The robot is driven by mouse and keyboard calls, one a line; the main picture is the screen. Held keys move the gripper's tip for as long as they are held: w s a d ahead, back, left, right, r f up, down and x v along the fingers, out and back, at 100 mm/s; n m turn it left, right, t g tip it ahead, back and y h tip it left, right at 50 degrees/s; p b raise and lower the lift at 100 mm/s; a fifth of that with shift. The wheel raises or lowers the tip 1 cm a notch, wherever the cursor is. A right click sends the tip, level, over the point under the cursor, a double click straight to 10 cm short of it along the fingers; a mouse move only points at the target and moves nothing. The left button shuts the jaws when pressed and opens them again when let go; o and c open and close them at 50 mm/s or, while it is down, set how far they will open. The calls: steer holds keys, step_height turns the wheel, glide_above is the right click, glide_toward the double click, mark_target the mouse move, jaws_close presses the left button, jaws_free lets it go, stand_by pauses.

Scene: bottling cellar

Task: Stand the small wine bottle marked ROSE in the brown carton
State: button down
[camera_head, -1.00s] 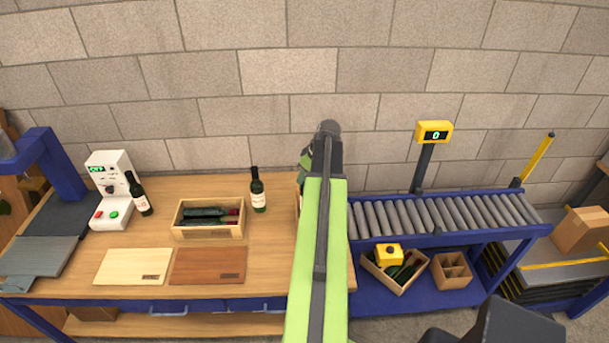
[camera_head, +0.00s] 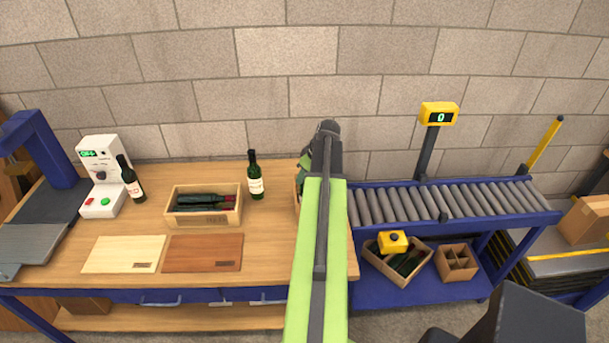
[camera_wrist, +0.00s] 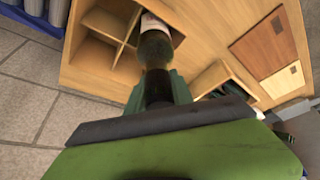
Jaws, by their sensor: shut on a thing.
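My gripper (camera_wrist: 158,86) is shut on a dark wine bottle (camera_wrist: 155,48), its fingers around the neck. A pale label shows on the bottle's body, but I cannot read it. The brown carton (camera_wrist: 128,9), with compartments formed by dividers, lies beyond the bottle in the wrist view. The bottle's lower part overlaps the carton there; I cannot tell how deep it is or whether it touches the bottom. In the head view my arm hides the bottle and nearly all of the carton (camera_head: 297,203) at the table's right side.
Two upright bottles (camera_head: 255,180) (camera_head: 131,182) stand on the table (camera_head: 150,215). A wooden crate (camera_head: 205,219) holds lying bottles. Two boards (camera_head: 123,254) (camera_head: 203,254) lie in front. A roller conveyor (camera_head: 440,203) is right; a divided box (camera_head: 457,262) sits below it.

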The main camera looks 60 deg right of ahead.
steer(key=shift+f, duration=0.45)
steer(key=c, duration=1)
jaws_free()
steer(key=shift+c, duration=0.2)
steer(key=o, duration=1)
steer(key=shift+s, duration=0.1)
steer(key=shift+o, duration=0.2)
steer(key=shift+r, duration=0.1)
